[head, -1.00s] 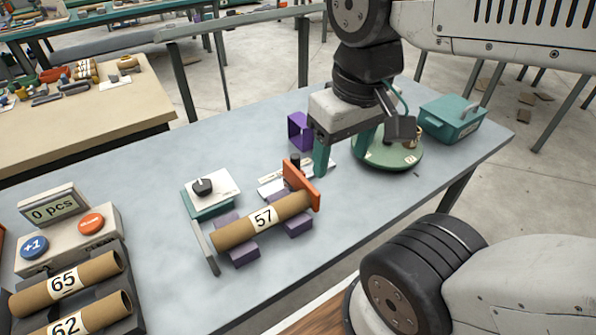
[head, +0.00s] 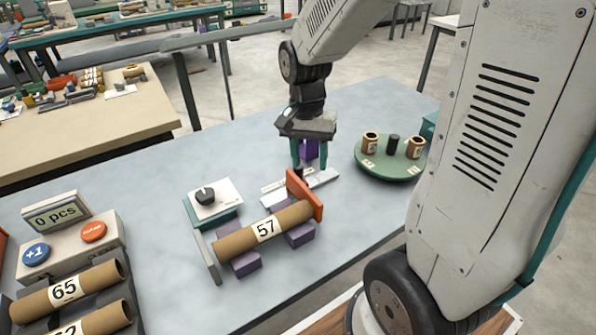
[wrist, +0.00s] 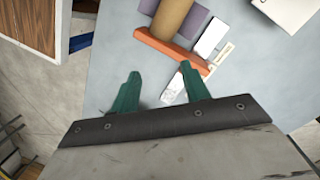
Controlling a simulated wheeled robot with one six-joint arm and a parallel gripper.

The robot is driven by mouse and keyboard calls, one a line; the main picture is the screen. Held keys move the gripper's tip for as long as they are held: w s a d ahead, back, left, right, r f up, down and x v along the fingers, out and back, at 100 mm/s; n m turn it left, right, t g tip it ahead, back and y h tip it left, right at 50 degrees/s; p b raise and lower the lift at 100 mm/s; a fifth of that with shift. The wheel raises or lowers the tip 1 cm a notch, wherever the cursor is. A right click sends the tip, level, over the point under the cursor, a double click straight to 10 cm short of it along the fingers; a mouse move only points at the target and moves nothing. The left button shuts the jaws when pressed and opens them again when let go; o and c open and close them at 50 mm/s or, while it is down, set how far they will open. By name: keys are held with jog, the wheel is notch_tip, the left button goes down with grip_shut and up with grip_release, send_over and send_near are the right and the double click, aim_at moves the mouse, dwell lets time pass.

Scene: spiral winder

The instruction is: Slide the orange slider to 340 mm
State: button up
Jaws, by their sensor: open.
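The orange slider (head: 305,195) is an upright plate at the right end of the cardboard tube labelled 57 (head: 290,217). It also shows in the wrist view as an orange bar (wrist: 172,49) across the tube end. A pale scale strip (head: 322,179) runs behind and beyond the slider; I cannot read its marks or the slider's position. My gripper (head: 309,163) is above and just behind the slider, fingers pointing down, open and empty. In the wrist view the gripper (wrist: 160,74) has its two green fingers apart, with the slider ahead of them, not between them.
Purple supports (head: 247,263) hold the tube, with a grey end plate (head: 207,258) at its left. A box with a black knob (head: 206,197) stands behind. A green turntable (head: 390,170) with small rolls is to the right. The counter (head: 67,240) is at left.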

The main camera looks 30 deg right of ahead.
aim_at(298, 171)
jog(key=w+f+m, duration=0.1)
jog(key=w+m, duration=0.1)
jog(key=w+d+m, duration=0.1)
jog(key=w+m, duration=0.1)
jog(key=w+f+m+t, duration=0.1)
jog(key=w+m, duration=0.1)
jog(key=shift+d+f, duration=0.2)
jog(key=shift+f, duration=0.15)
jog(key=shift+w+m+t, duration=0.3)
jog(key=shift+w+m, duration=0.15)
jog(key=shift+m, duration=0.35)
jog(key=shift+f, duration=0.15)
notch_tip(298, 171, down, 7)
jog(key=shift+f, duration=0.2)
